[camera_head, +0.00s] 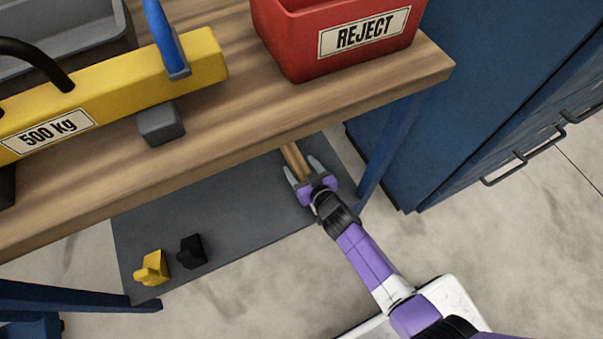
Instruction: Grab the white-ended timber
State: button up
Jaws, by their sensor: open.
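A bar of light brown timber (294,158) lies low beneath the workbench. Its far part is hidden by the bench top, and I see no white end on the part that shows. My gripper (303,168) is open at the bench's front edge, low down over the grey mat. Its two pale fingers stand on either side of the timber's near end. I cannot tell whether they touch it.
The wooden bench top (235,120) overhangs the far side of my gripper. A blue bench leg (385,150) and blue cabinet (460,110) stand to the right. A red REJECT bin (300,50) and yellow 500 kg beam (110,92) sit above. Yellow (152,268) and black (191,251) blocks lie left on the mat (225,215).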

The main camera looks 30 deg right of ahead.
jog(key=shift+w+f, duration=0.25)
jog(key=shift+w, duration=0.35)
grip_shut()
jog(key=shift+r, duration=0.1)
